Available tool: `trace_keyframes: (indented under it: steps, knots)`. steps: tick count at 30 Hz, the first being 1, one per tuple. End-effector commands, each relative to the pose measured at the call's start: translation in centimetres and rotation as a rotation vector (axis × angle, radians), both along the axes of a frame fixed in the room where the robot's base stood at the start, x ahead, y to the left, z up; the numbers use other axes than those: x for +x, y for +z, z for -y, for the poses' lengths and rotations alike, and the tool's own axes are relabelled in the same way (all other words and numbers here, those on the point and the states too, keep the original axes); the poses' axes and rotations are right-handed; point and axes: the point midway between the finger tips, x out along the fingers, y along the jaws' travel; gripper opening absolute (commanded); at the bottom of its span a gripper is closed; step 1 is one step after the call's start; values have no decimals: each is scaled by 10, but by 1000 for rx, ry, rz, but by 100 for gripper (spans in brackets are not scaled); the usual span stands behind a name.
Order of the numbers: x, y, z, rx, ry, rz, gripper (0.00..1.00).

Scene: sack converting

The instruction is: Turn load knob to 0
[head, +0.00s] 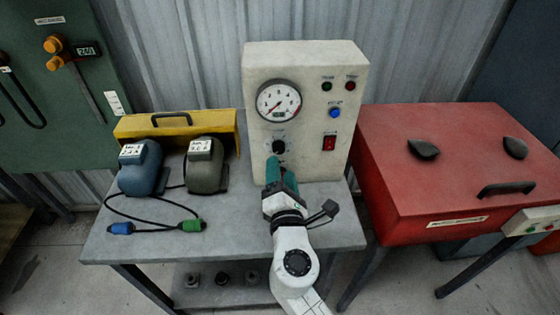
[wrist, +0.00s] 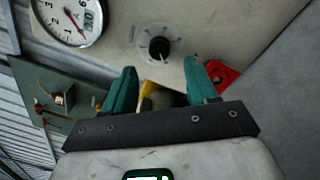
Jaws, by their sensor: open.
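The load knob (head: 279,147) is a small black round knob on the front of the cream panel box, below the dial gauge. In the wrist view the knob (wrist: 158,48) sits on a pale round scale, beyond the fingertips and between them; I cannot read the scale numbers. My gripper (head: 280,163) with green fingers is just below the knob in the head view. In the wrist view my gripper (wrist: 160,72) is open, with nothing between the fingers and the knob apart from them.
The cream box (head: 345,70) carries a dial gauge (head: 279,102), indicator lights and a red switch (head: 329,142). Blue (head: 140,168) and dark green (head: 206,165) units with cables stand on the grey table (head: 235,235) at left. A red lidded cabinet (head: 450,165) stands at right.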

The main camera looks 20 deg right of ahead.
Motion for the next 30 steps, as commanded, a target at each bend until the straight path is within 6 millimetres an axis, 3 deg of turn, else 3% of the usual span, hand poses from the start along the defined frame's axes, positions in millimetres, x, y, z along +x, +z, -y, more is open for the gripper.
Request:
trace_keyframes:
  steps: [3, 10, 30]
  knots:
    - [-22, -3, -7, 0, 2, -1, 58]
    - [-47, -3, -15, -1, 1, -1, 58]
    - [-50, -3, -16, -1, 0, 0, 58]
